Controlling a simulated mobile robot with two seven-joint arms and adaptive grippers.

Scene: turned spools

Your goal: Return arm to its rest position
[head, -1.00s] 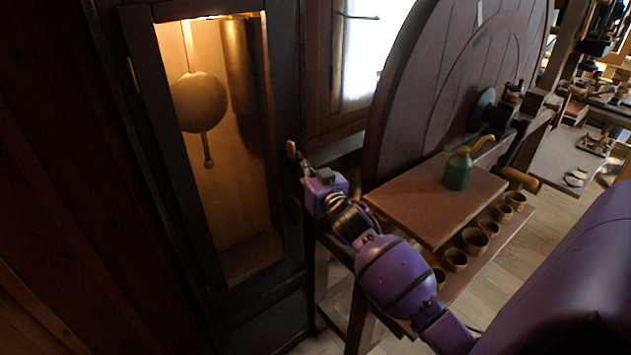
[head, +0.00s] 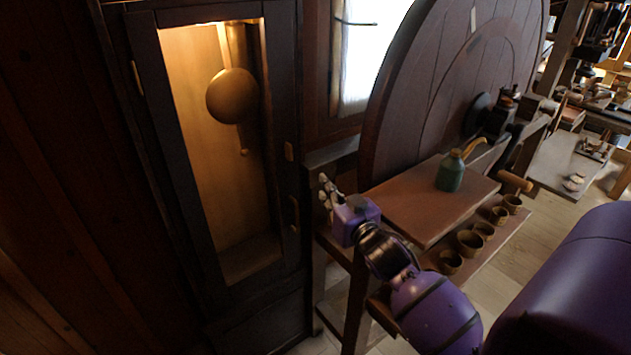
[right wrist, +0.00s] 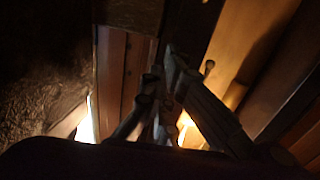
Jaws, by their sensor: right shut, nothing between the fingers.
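My right gripper (head: 324,184) is at the end of my purple arm in the head view. It is shut and empty, just right of the tall clock case (head: 285,258) and apart from it. In the right wrist view its dark fingers (right wrist: 168,62) point away from the camera, with the fingertips close together. The case frames a lit interior with a round brass pendulum (head: 232,96). A small brass latch piece (head: 289,151) is on the case's right edge. My left gripper does not show.
A large dark wooden wheel (head: 430,100) stands right of the gripper. Below it, a shelf (head: 415,205) holds a green oil can (head: 450,175); several small cups (head: 470,242) stand on a lower shelf. Part of my arm passes close to these shelves. A cluttered bench (head: 570,165) is at far right.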

